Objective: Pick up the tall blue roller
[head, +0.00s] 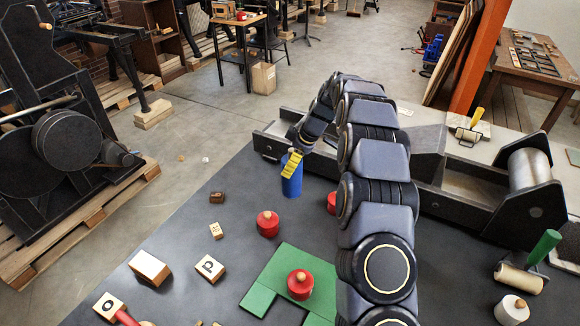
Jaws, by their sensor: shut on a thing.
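The tall blue roller (291,186) stands upright near the far left part of the dark table (195,243). My gripper (291,164), with yellow fingers, is at its upper end and shut on it. The fingers cover part of the roller's top. I cannot tell whether its base touches the table.
Red knobbed pieces (268,224) stand nearby, one on a green mat (258,299). Wooden letter blocks (210,268) lie to the left. A long press with a metal cylinder (528,168) stands behind and right. A green-handled roller (520,278) lies at right.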

